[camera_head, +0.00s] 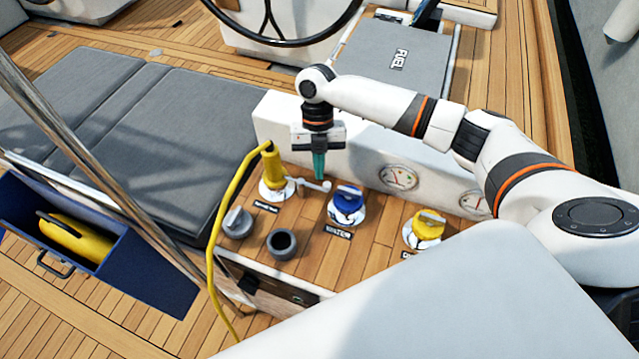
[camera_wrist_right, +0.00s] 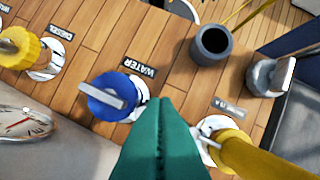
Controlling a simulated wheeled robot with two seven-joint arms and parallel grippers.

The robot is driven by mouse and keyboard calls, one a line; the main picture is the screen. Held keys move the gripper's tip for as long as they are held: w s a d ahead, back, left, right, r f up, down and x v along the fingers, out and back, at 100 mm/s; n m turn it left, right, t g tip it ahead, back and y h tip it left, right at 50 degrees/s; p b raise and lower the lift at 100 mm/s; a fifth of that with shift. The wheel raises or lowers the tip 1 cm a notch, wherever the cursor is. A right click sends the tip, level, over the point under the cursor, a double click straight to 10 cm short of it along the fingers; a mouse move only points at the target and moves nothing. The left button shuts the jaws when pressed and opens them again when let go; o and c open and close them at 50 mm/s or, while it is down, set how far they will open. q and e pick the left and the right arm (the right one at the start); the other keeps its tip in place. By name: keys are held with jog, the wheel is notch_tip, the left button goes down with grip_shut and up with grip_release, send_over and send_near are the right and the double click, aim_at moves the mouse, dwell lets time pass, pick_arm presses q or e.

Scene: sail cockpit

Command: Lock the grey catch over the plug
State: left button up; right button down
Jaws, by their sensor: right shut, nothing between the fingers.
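The yellow plug (camera_head: 272,170) stands upright in its round white deck socket, with a yellow cable leaving its top. The plug also shows at the lower right of the right wrist view (camera_wrist_right: 250,155). The grey catch (camera_head: 314,185) is a small lever at the socket; it sticks out to the right, beside the plug, not over it. My left gripper is not in view.
A blue WATER cap (camera_head: 347,204) and a yellow cap (camera_head: 427,226) stand to the right on the wooden deck. A dark cup (camera_head: 281,243) and a grey cap (camera_head: 237,221) stand in front. The white gauge panel (camera_head: 360,160) rises behind. The yellow cable (camera_head: 214,245) hangs at left.

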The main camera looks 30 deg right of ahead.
jog(key=a+v, duration=0.1)
jog(key=v, duration=0.5)
jog(key=shift+d+r+b, duration=0.2)
jog(key=shift+d+b, duration=0.25)
jog(key=shift+d, duration=0.1)
jog(key=shift+f, duration=0.1)
